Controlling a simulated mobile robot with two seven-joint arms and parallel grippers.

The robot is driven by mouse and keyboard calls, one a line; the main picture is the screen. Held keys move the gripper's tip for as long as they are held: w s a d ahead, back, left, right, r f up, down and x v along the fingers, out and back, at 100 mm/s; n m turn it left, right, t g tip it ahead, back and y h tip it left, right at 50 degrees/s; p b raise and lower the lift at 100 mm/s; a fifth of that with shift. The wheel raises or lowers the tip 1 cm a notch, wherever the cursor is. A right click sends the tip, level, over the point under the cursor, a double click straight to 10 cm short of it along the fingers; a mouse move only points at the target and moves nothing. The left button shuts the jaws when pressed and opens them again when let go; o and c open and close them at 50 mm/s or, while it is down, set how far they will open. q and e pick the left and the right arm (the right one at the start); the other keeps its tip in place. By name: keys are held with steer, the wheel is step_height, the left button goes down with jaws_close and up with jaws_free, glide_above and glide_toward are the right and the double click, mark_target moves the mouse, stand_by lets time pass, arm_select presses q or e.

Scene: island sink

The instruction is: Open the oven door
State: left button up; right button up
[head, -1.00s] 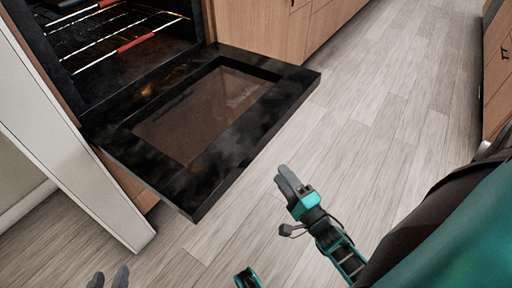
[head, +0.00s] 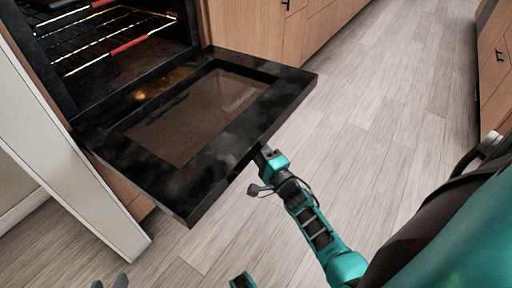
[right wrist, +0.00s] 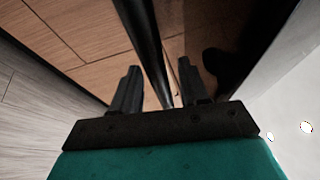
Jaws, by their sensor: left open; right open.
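The black oven door (head: 262,118) with its brown glass panel hangs open, folded down to about level, in front of the oven (head: 120,65). My right gripper (head: 266,156) is at the door's outer edge, its fingertips hidden by the door in the head view. In the right wrist view its two fingers (right wrist: 158,88) are apart, and a dark bar, apparently the door's edge (right wrist: 148,45), runs between them. My left gripper (head: 109,283) is open and empty at the bottom edge of the head view, over the floor, apart from the door; only its fingertips show.
Oven racks (head: 110,35) show inside. A pale side panel (head: 70,170) stands left of the door. Wooden drawers (head: 245,28) adjoin the oven, and another cabinet (head: 496,70) stands far right. The plank floor (head: 390,110) between is clear.

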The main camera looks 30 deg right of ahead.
mark_target(256, 123)
arm_select(q)
steer(key=shift+w+a, duration=0.1)
arm_select(e)
jaws_close()
stand_by(0.3)
step_height(256, 123, up, 3)
steer(key=p, duration=0.4)
steer(key=r+p, duration=0.1)
steer(key=p, duration=0.1)
steer(key=shift+r+g+p, duration=0.25)
steer(key=shift+g+p, duration=0.05)
steer(key=shift+g, duration=0.1)
step_height(256, 123, up, 4)
steer(key=p, duration=0.2)
steer(key=n+g+p, duration=0.1)
steer(key=p, duration=0.2)
steer(key=shift+w+f+p, duration=0.15)
steer(key=shift+f+p, duration=0.1)
steer(key=shift+p, duration=0.1)
arm_select(q)
step_height(256, 123, up, 9)
steer(key=s+a, duration=0.1)
steer(key=shift+a+r, duration=0.15)
steer(key=shift+a, duration=0.15)
